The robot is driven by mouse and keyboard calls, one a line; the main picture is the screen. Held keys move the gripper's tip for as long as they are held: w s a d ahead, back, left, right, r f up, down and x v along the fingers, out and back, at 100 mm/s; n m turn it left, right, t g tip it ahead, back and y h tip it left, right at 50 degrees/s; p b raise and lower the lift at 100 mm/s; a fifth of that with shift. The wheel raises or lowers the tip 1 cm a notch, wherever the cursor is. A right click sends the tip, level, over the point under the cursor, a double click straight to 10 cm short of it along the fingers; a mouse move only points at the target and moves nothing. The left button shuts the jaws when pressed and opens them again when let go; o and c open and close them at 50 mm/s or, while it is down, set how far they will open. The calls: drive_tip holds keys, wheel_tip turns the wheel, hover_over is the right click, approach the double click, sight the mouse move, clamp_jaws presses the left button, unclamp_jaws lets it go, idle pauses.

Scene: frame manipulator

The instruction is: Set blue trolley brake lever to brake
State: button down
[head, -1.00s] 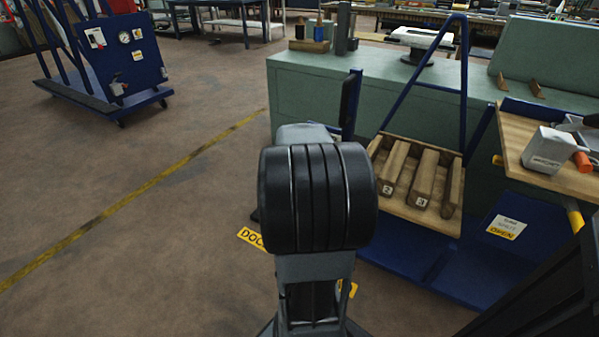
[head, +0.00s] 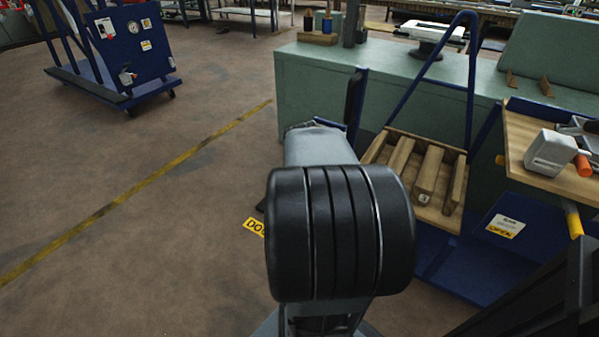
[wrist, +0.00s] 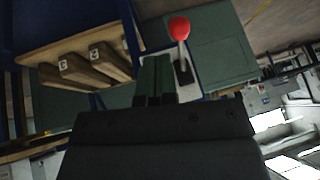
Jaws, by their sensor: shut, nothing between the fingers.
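The blue trolley (head: 468,110) stands at the right in the head view, with a blue frame and a wooden tray. In the wrist view, a lever with a red knob (wrist: 179,28) and a pale shaft rises from a dark slot on a light plate. I cannot read any brake marking beside it. My gripper (wrist: 154,62) is shut and empty, with its dark fingers just left of the lever's shaft. They look apart from it, but the depth gap is unclear. In the head view, my own arm hides the gripper and the lever.
The wooden tray (head: 453,217) holds several wooden blocks; it also shows in the wrist view (wrist: 60,44). A green bench (head: 310,95) stands behind. A wooden shelf (head: 520,150) with tools is at the right. Another blue trolley (head: 130,45) stands far left. Open floor lies between.

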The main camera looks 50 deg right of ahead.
drive_tip(key=s+a+r+p, duration=0.1)
drive_tip(key=s+a+r, duration=0.1)
drive_tip(key=a, duration=0.5)
drive_tip(key=shift+s, duration=0.25)
drive_tip(key=shift+d+r, duration=0.1)
drive_tip(key=shift+r, duration=0.05)
